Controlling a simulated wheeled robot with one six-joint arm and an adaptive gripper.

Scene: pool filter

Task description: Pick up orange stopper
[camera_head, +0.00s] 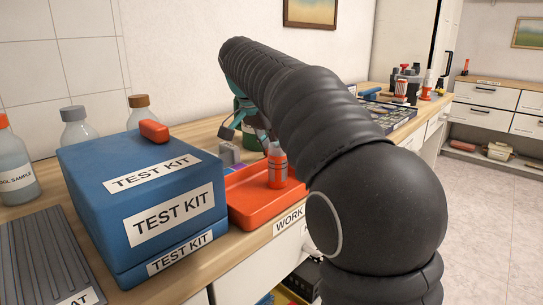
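An orange stopper-like block (154,130) with rounded edges lies on top of the blue test kit box (85,165), near its back edge. My gripper (246,136) is behind and to the right of the box, over the back of the work area and apart from the orange block. Its fingers look spread with nothing held between them, though my dark arm hides part of it.
A red-orange tray (250,212) holding a small orange-banded bottle (277,168) is right of the box. Capped bottles, including one clear bottle (78,128), stand behind and left. A grey ridged mat (40,255) lies front left. My arm blocks the middle of the counter.

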